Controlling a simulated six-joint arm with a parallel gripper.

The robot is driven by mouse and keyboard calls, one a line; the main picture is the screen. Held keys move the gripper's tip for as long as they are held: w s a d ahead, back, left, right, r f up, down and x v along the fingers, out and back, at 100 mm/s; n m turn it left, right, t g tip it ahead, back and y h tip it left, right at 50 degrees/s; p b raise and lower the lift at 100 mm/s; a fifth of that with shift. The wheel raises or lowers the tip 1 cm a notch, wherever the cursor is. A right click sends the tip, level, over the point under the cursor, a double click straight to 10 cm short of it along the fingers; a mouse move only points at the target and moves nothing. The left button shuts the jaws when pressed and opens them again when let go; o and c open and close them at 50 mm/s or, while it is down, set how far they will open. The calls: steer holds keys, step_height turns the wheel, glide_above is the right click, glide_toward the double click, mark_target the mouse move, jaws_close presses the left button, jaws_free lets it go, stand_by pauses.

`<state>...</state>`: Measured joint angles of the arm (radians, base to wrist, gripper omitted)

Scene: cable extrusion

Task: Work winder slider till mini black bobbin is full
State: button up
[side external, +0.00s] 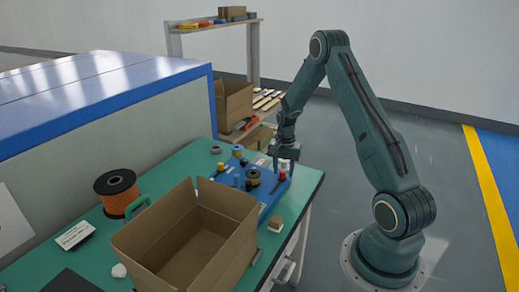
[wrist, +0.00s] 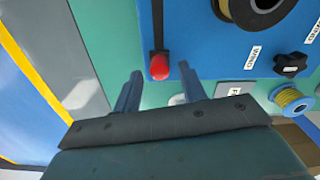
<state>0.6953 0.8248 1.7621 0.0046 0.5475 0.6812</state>
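The blue winder panel (side external: 229,180) lies on the green table. Its slider has a red knob (wrist: 159,66) at the lower end of a dark slot (wrist: 158,25); the knob also shows in the side view (side external: 282,176). A small black bobbin (wrist: 232,12) with olive-yellow winding sits on the panel right of the slot, cut off by the picture's top; the side view shows it too (side external: 253,182). How full it is cannot be told. My gripper (wrist: 160,80) is open and empty, its fingers either side of the knob's line, the knob just beyond the tips. In the side view my gripper (side external: 285,160) is over the panel's right end.
A black star knob (wrist: 290,65) and a yellow spool (wrist: 292,102) are right of my gripper. An open cardboard box (side external: 150,258) stands in front of the winder. A large orange spool (side external: 117,192) is at left. The table's right edge (side external: 308,200) is close to the winder.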

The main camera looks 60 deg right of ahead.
mark_target(283, 171)
steer(key=shift+a+r, duration=0.15)
step_height(283, 171, up, 14)
steer(key=shift+f, duration=0.25)
stand_by(0.7)
